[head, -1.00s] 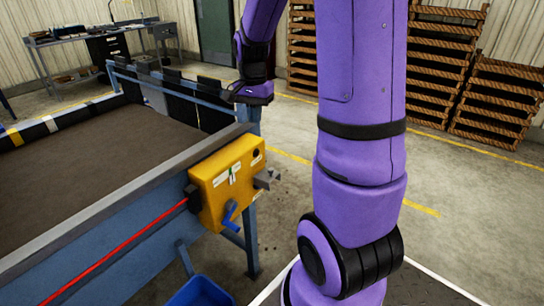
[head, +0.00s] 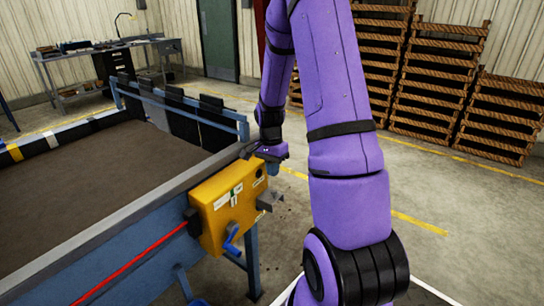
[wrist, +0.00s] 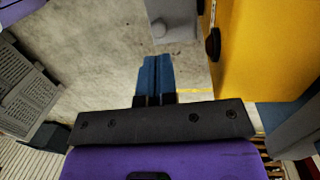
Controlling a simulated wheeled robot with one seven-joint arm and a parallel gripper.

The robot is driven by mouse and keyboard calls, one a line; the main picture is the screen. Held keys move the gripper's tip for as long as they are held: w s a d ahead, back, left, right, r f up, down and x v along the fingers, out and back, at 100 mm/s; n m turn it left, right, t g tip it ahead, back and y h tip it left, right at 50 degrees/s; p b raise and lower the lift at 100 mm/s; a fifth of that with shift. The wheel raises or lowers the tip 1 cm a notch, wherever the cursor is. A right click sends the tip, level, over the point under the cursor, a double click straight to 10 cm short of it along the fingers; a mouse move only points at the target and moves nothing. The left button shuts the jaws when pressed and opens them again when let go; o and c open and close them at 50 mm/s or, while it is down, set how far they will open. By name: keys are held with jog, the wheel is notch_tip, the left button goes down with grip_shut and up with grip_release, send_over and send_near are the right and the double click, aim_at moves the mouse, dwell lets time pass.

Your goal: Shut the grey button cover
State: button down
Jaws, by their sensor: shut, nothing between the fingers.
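The yellow control box (head: 222,212) is fixed to the end of the blue grader frame. The grey button cover (head: 269,199) sticks out from the box's right side, so it stands open. It also shows in the wrist view as a grey plate (wrist: 173,18) at the top, beside the yellow box (wrist: 262,45). My gripper (head: 273,168) is near the box's top right corner, above the cover in the head view. In the wrist view its blue fingers (wrist: 155,72) are together and empty, with a visible gap to the cover.
The grader's rail (head: 150,203) lies left of the box. Bare concrete floor is right of it. Wooden crates (head: 440,85) stand far back.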

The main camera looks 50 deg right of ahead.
aim_at(274, 190)
jog(key=shift+s+a+f, duration=0.1)
jog(key=shift+s+f, duration=0.1)
jog(key=shift+f, duration=1.15)
jog(key=shift+s+a+f, duration=0.1)
jog(key=shift+s+f, duration=0.05)
jog(key=shift+f, duration=1.15)
jog(key=shift+s+f, duration=0.1)
